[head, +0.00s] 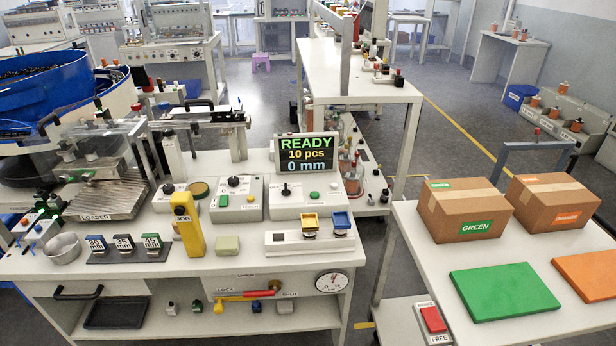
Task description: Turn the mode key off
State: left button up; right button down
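No part clearly marked as the mode key can be made out. A grey control box (252,207) in the middle of the bench carries a round black knob (234,181), a green button and small pale buttons. The box to its right (312,205) carries a small black lever (285,190) and a green button. A smaller black knob (168,188) sits on a box to the left. Labels and pointer positions are too small to read. The display (308,155) reads "READY", "10 pcs", "0 mm". Neither of my grippers is in view.
An upright yellow block (188,225) marked 300 stands at the bench front. A grey stand with yellow and blue blocks (310,240) is at right. A metal bowl (63,248) is at left. Cartons (465,209) stand on the right table. Some bench front is clear.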

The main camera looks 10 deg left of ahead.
aim_at(286, 191)
jog(key=i+j+u, duration=0.15)
jog(key=j+u, duration=0.15)
jog(key=i+j+u, duration=0.45)
jog(key=j+u, duration=0.15)
jog(key=j, duration=0.15)
